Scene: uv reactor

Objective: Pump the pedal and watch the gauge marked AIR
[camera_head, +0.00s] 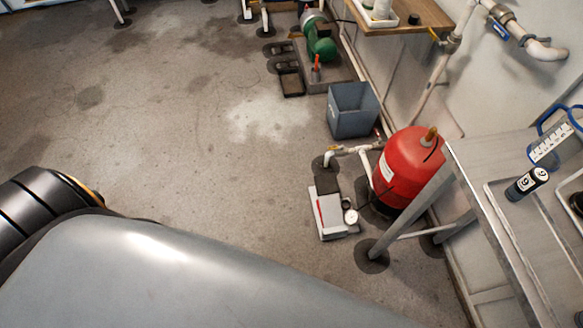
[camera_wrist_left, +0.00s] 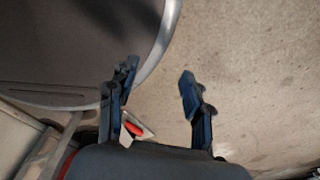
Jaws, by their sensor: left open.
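A grey and white foot pedal unit (camera_head: 325,212) with a red strip lies on the floor in the head view, left of a red tank (camera_head: 400,165). A small round white-faced gauge (camera_head: 351,217) sits at its right side; its marking and needle are too small to read. In the left wrist view my left gripper (camera_wrist_left: 158,75) is open with nothing between its fingers. A pale piece with a red part (camera_wrist_left: 133,129), apparently the pedal, shows partly behind the gripper's base. The left gripper is not visible in the head view. My right gripper is in neither view.
A metal table (camera_head: 465,180) stands right of the tank, its leg close to the pedal. A blue-grey bin (camera_head: 353,112) and a green pump (camera_head: 320,42) stand farther back along the wall. White pipework (camera_head: 350,152) runs beside the tank. The floor left of the pedal is clear.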

